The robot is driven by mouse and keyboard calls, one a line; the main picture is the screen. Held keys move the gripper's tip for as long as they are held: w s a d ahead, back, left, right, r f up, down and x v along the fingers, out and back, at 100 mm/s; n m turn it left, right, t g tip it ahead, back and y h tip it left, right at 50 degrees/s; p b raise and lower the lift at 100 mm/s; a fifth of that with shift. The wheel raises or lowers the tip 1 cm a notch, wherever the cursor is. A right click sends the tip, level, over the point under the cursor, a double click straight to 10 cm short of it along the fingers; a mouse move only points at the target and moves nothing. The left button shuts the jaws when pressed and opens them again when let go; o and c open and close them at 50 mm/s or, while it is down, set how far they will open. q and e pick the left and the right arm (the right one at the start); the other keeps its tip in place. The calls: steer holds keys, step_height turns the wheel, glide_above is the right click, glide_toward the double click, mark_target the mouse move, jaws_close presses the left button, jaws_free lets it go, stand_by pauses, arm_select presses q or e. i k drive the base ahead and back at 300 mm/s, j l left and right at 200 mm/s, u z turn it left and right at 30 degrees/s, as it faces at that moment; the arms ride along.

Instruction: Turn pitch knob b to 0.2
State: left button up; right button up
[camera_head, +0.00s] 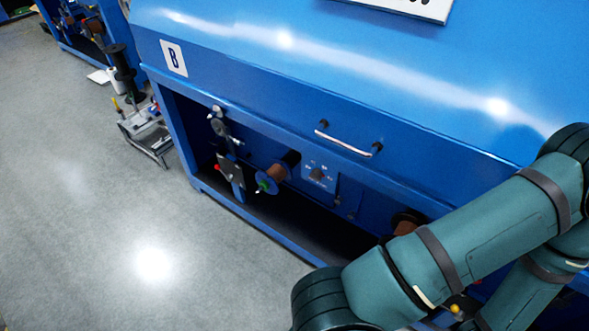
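A blue machine carries a white plate with the letter B (173,58) at its upper left corner. In the recess below its hood is a small blue panel (318,178) with pale markings and a dark knob (317,174) in its middle. The scale values and the knob's setting are too small to read. My arm comes in from the right and covers the lower right of the machine. Neither gripper shows in the head view, so I cannot see what they hold.
A silver handle (345,144) sits on the hood's front above the panel. A brown spool (277,173) and a pulley bracket (231,173) are left of the panel. A metal stand (148,131) is on the floor. The grey floor (90,200) at left is clear.

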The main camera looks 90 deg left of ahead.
mark_target(315, 174)
steer(key=u, duration=2.8)
